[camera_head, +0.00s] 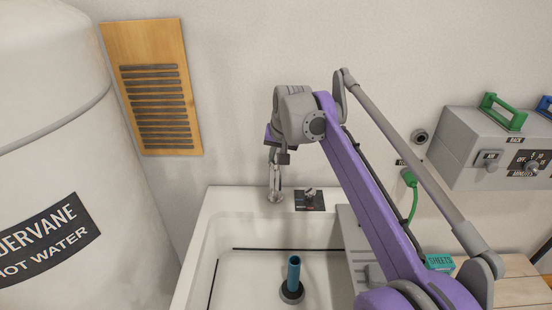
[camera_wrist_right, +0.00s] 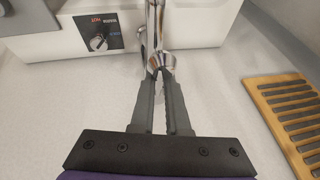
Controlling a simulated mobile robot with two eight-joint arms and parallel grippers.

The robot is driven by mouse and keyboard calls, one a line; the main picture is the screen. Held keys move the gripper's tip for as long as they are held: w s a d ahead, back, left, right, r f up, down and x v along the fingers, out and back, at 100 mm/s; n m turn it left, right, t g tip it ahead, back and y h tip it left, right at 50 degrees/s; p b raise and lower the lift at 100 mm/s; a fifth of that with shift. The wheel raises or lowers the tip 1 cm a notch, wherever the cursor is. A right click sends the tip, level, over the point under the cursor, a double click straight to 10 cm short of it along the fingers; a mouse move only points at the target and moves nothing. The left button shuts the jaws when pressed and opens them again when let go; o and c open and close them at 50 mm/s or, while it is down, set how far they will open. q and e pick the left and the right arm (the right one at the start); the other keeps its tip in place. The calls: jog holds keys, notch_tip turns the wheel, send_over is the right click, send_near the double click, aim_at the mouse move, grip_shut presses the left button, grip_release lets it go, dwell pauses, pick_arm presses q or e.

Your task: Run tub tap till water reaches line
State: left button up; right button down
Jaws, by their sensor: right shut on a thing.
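The white tub (camera_head: 207,235) stands against the wall, with a dark line (camera_head: 288,249) along its inner walls. A chrome tap (camera_head: 275,195) rises from its back rim; it also shows in the right wrist view (camera_wrist_right: 153,20). My right gripper (camera_head: 276,165) is above the rim at the tap; in the right wrist view its fingers (camera_wrist_right: 160,80) are closed on the chrome part. A dark plate with a knob (camera_head: 310,198) sits right of the tap. A blue upright pipe (camera_head: 293,270) stands in a dark ring on the tub floor. I cannot make out running water or a water level.
A large white hot water tank (camera_head: 45,130) fills the left side. A wooden vent (camera_head: 155,85) is on the wall. A grey timer box (camera_head: 490,145) with a green handle hangs at the right, with a green plug and cable (camera_head: 410,180) beside it. My right arm covers the tub's right side.

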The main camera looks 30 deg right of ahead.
pick_arm(q)
jog(key=shift+r+p, duration=0.35)
jog(key=shift+r, duration=0.1)
pick_arm(e)
jog(key=shift+a+r, duration=0.1)
jog(key=shift+r+g+p, duration=0.3)
jog(key=shift+g+p, duration=0.1)
jog(key=shift+p, duration=0.1)
jog(key=r+g+y+p, duration=0.1)
jog(key=p, duration=0.1)
jog(key=w+d+r+g+y+p, duration=0.1)
jog(key=p, duration=0.1)
jog(key=w+r+g+p, duration=0.1)
jog(key=p, duration=0.2)
jog(key=shift+w+d+r+g+y, duration=0.1)
jog(key=shift+d+g+y, duration=0.05)
jog(key=shift+g+y, duration=0.25)
pick_arm(q)
jog(key=w+r, duration=0.5)
jog(key=r, duration=0.6)
jog(key=shift+d+t+p, duration=0.3)
jog(key=shift+d+t, duration=0.1)
jog(key=shift+d, duration=0.05)
pick_arm(e)
jog(key=shift+w+d+m+g, duration=0.15)
jog(key=shift+m+g, duration=0.15)
